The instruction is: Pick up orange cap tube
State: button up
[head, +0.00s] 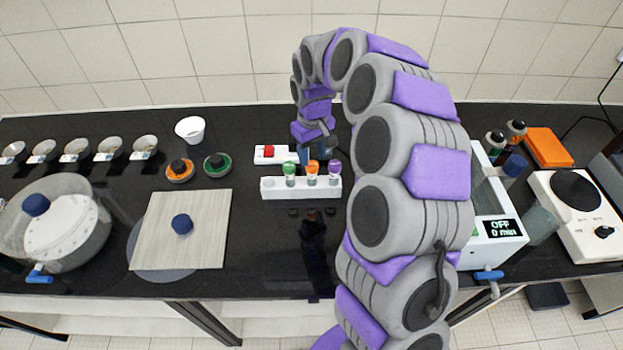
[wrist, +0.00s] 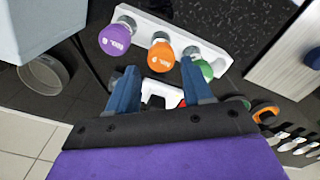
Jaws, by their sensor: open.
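The orange cap tube (head: 312,170) stands upright in the middle of a white rack (head: 272,188), between a green cap tube (head: 290,170) and a purple cap tube (head: 334,168). In the wrist view, the orange cap (wrist: 161,57) lies ahead of and between the two blue fingers of my gripper (wrist: 159,68). The fingers are spread apart with nothing held. In the head view, my gripper (head: 308,154) is just behind and above the rack, pointing down. The purple cap (wrist: 115,39) and green cap (wrist: 205,70) flank the orange one. The gap to the cap is hard to judge.
A white block with a red switch (head: 269,153) sits behind the rack at left. A timer machine reading OFF (head: 497,228) stands at right. A pale board with a blue knob (head: 182,225) lies left.

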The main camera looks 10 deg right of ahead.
aim_at(312, 164)
notch_tip(312, 164, down, 3)
jog(key=shift+d+r, duration=0.15)
jog(key=shift+r, duration=0.05)
jog(key=f, duration=0.1)
jog(key=f+b, duration=0.1)
jog(key=f, duration=0.1)
jog(key=f+b, duration=0.1)
jog(key=shift+a+f, duration=0.2)
jog(key=shift+a, duration=0.2)
jog(key=shift+d+f, duration=0.15)
jog(key=shift+f, duration=0.3)
jog(key=shift+d+r, duration=0.1)
jog(key=shift+d, duration=0.05)
jog(key=shift+a, duration=0.2)
jog(key=c, duration=0.8)
jog(key=shift+d+r, duration=0.1)
